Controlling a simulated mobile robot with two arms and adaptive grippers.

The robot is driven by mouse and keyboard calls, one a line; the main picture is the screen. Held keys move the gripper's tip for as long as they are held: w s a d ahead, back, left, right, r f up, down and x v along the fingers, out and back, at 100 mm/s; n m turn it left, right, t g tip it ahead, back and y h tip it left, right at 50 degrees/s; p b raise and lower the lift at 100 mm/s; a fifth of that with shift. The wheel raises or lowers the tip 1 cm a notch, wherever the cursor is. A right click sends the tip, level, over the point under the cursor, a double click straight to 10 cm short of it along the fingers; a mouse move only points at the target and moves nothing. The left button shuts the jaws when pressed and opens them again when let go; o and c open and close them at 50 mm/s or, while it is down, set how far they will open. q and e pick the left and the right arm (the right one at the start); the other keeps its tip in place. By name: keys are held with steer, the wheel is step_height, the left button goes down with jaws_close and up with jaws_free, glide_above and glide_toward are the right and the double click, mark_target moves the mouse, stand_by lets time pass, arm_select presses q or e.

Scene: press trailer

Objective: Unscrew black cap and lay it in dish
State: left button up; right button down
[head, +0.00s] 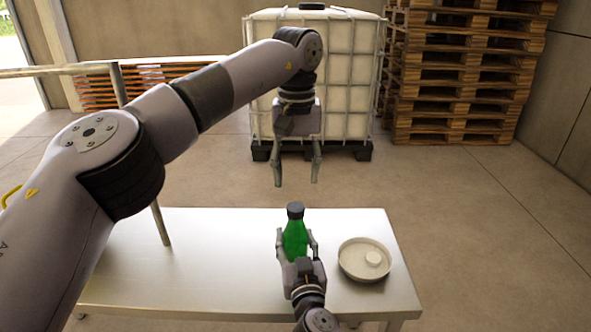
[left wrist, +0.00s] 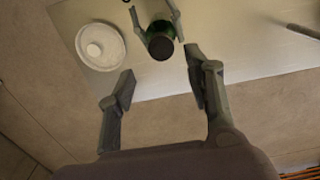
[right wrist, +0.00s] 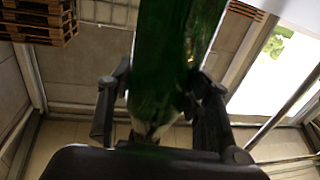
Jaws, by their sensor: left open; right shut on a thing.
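A green bottle (head: 295,241) stands upright on the metal table, with a black cap (head: 295,209) on its top. My right gripper (head: 296,243) is shut on the bottle's body; the right wrist view shows the green bottle (right wrist: 170,70) between its fingers. My left gripper (head: 296,180) is open and empty, above the cap and pointing down. In the left wrist view the black cap (left wrist: 160,47) is beyond the fingertips, apart from them. A round pale dish (head: 365,270) sits right of the bottle and holds a small white round thing (head: 373,258).
The metal table (head: 210,270) has clear room left of the bottle. A caged white tank (head: 345,75) stands on a pallet behind the table. Stacked wooden pallets (head: 460,80) stand at the back right. A thin metal post (head: 160,222) shows at the table's left.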

mark_target(296, 207)
arm_select(q)
steer(key=m, duration=0.3)
steer(key=shift+m, duration=0.4)
steer(key=shift+a+f+m, duration=0.1)
steer(key=shift+f+m, duration=0.1)
steer(key=shift+m, duration=0.1)
step_height(296, 207, down, 8)
steer(key=shift+r, duration=0.2)
